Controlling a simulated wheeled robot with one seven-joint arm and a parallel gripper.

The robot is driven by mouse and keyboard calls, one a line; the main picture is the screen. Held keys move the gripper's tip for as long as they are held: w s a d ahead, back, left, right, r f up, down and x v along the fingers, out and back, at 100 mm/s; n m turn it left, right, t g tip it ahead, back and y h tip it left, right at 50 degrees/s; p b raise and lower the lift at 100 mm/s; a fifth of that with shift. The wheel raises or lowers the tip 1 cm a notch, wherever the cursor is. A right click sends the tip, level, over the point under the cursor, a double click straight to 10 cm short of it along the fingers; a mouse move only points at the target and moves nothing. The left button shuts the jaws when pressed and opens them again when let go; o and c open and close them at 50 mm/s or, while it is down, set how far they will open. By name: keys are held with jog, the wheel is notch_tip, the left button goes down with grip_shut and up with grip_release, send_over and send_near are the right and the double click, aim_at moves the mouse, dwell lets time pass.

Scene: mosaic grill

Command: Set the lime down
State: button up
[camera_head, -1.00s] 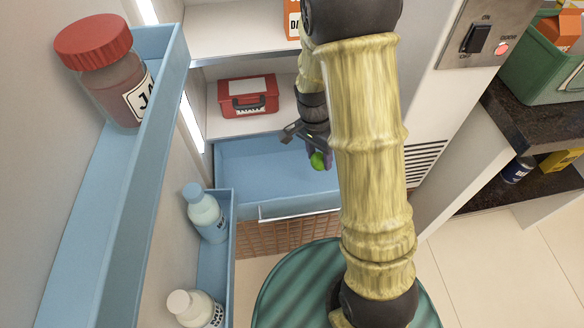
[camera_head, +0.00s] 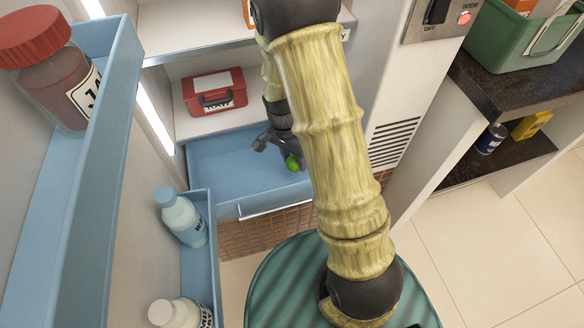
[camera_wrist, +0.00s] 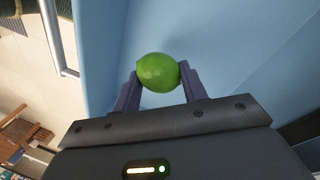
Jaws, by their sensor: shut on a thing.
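The lime (camera_wrist: 158,72) is green and sits between the two purple fingers of my gripper (camera_wrist: 160,88) in the wrist view. In the head view the lime (camera_head: 292,163) shows just below my gripper (camera_head: 283,148), inside or over the blue drawer (camera_head: 220,170) at the bottom of the fridge. My gripper is shut on the lime. Blue drawer surfaces lie behind the lime in the wrist view. I cannot tell whether the lime touches the drawer floor. My arm hides the right part of the drawer.
A red box (camera_head: 214,92) stands on the shelf above the drawer. The open door at left holds a red-lidded jar (camera_head: 52,70), a blue-capped bottle (camera_head: 181,216) and a white-capped bottle (camera_head: 182,313). The drawer's left part is empty.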

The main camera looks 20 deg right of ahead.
aim_at(294, 167)
jog(key=shift+f+b, duration=0.55)
jog(key=shift+f, duration=1.3)
jog(key=shift+f, duration=0.2)
jog(key=o, duration=1.1)
jog(key=shift+r, duration=0.1)
jog(key=r+p, duration=0.1)
jog(key=r, duration=0.3)
jog(key=w+a+r+p, duration=0.1)
jog(key=r, duration=0.3)
jog(key=w+r+p, duration=0.1)
jog(key=r+p, duration=0.1)
jog(key=r, duration=0.2)
jog(key=shift+a, duration=0.15)
